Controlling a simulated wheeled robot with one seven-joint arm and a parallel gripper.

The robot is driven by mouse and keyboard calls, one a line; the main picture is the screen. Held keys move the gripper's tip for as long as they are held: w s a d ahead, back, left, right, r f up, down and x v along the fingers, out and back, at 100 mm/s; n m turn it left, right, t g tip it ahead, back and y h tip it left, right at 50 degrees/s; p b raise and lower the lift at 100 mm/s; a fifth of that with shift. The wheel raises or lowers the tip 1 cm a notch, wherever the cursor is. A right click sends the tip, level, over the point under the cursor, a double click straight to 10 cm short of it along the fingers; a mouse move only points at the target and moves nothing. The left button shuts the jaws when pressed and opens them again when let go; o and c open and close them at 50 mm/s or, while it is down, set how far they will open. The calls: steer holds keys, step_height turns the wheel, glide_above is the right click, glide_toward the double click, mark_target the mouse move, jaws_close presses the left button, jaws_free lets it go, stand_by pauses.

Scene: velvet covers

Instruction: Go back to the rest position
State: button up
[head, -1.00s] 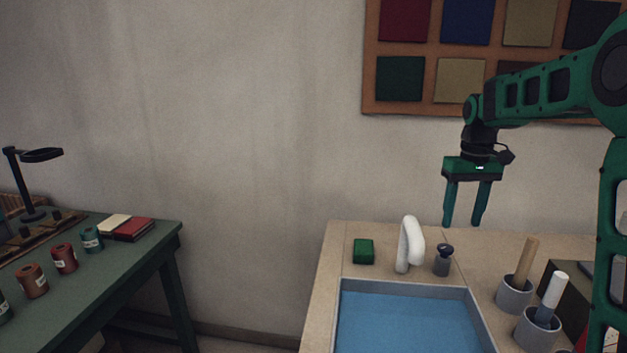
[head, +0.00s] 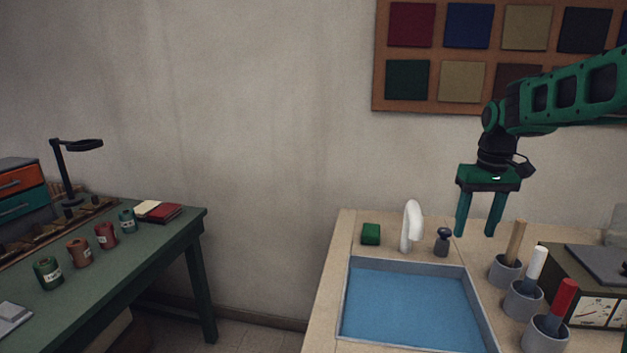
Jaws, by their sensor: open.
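My gripper (head: 480,232) hangs from my green arm with its two fingers pointing down. The fingers are apart with nothing between them. In the picture it shows over the back right part of the sink counter, against the wall, just right of a small dark-topped grey item (head: 442,243). No fingertip appears to touch anything, though the exact height above the counter is hard to tell.
A sink basin (head: 347,300) with blue water fills the counter (head: 322,300). Behind it are a green block (head: 371,233) and a white faucet (head: 411,226). Handled tools stand in grey cups (head: 506,272) at right, by a box with dials (head: 597,310). A green table (head: 125,265) is at left.

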steer(key=s+a+f+t, duration=0.2)
steer(key=s+a+f, duration=0.15)
steer(key=s, duration=0.55)
steer(key=s+a+f+t, duration=0.25)
steer(key=s+a, duration=0.25)
steer(key=s, duration=0.4)
steer(key=s+d+f+m+g, duration=0.1)
steer(key=s+d+m+g, duration=0.1)
steer(key=s+d, duration=0.3)
steer(key=s+d+f+m+g, duration=0.1)
steer(key=s+d+m+g, duration=0.2)
steer(key=s, duration=0.9)
steer(key=d+m, duration=0.1)
steer(key=d, duration=0.2)
steer(key=shift+d, duration=0.2)
steer(key=shift+w+f, duration=0.3)
steer(key=shift+w, duration=0.3)
